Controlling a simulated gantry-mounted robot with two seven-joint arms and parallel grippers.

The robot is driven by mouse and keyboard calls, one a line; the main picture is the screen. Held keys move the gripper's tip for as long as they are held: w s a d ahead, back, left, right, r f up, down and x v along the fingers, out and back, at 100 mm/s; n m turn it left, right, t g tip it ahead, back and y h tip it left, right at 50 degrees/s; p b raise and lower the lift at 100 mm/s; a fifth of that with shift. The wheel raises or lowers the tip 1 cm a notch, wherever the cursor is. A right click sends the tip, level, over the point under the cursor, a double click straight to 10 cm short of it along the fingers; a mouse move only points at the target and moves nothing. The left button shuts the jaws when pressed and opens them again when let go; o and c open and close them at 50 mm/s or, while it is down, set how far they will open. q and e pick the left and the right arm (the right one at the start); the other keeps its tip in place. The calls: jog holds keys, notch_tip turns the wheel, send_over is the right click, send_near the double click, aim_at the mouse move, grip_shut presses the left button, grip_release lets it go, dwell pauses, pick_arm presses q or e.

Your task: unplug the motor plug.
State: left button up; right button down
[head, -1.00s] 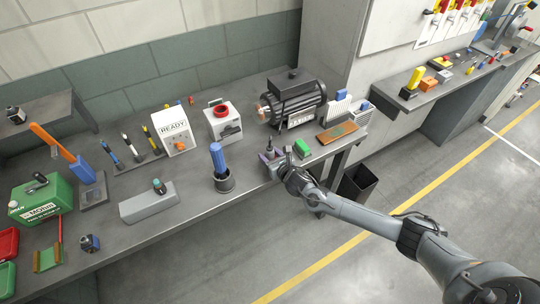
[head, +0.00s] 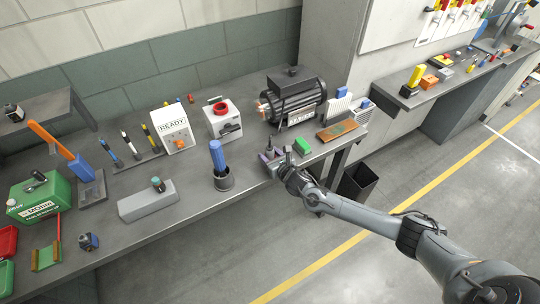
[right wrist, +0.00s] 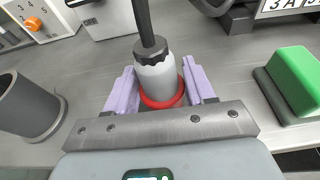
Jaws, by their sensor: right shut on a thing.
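The motor plug (right wrist: 157,75) has a light grey round body, a black ribbed collar with a thick black cable, and a red ring at its lower end. In the right wrist view it sits between the two purple fingers of my right gripper (right wrist: 160,88), which is shut on it. In the head view my right gripper (head: 274,160) is at the bench's front edge, in front of the dark grey motor (head: 296,98). The plug is too small there to make out clearly. What lies under the red ring is hidden. My left gripper is not in view.
A green block (head: 302,146) on a dark base is close to the right of my gripper. A dark cup (head: 224,182) with a blue-handled tool stands to the left. The white READY box (head: 174,130) and a white box with a red ring (head: 222,121) are behind.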

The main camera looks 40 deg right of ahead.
jog(key=shift+c, duration=1.5)
grip_release()
jog(key=shift+s+r, duration=0.1)
jog(key=shift+s, duration=0.35)
jog(key=p+v, duration=0.1)
jog(key=v, duration=0.9)
jog(key=shift+w, duration=0.1)
jog(key=c, duration=0.5)
grip_shut()
